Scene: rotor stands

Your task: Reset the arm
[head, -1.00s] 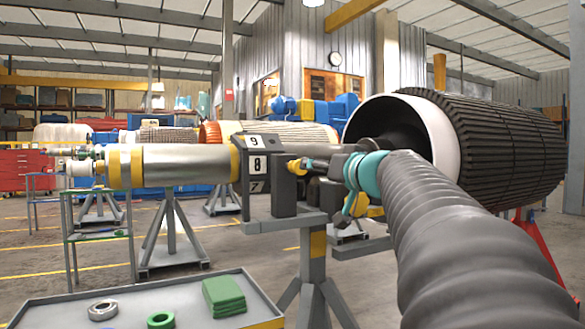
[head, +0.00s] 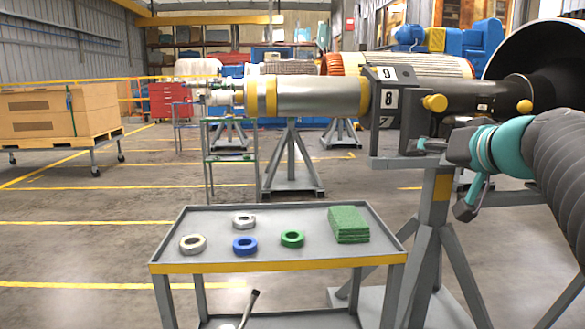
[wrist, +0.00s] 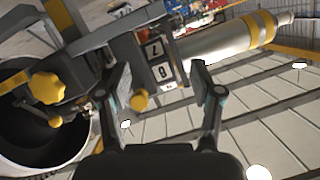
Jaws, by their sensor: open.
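My gripper (wrist: 160,80) is open and empty in the wrist view, with its two dark fingers spread apart. Between and beyond the fingers are the stand's numbered plate (wrist: 157,62) and a yellow knob (wrist: 140,101). In the head view, my arm comes in from the right edge with a teal joint, and its end is beside the dark rotor clamp (head: 387,110) on the grey stand (head: 437,200). The silver rotor shaft (head: 318,95) with yellow bands extends left from the clamp. I cannot tell the exact gap between my gripper and the stand.
A grey cart (head: 275,266) with a yellow front edge stands ahead. It holds metal rings (head: 193,244), a blue ring (head: 245,246), a green ring (head: 292,239) and green pads (head: 348,225). A crate (head: 60,112) is on a trolley at left. Left floor is open.

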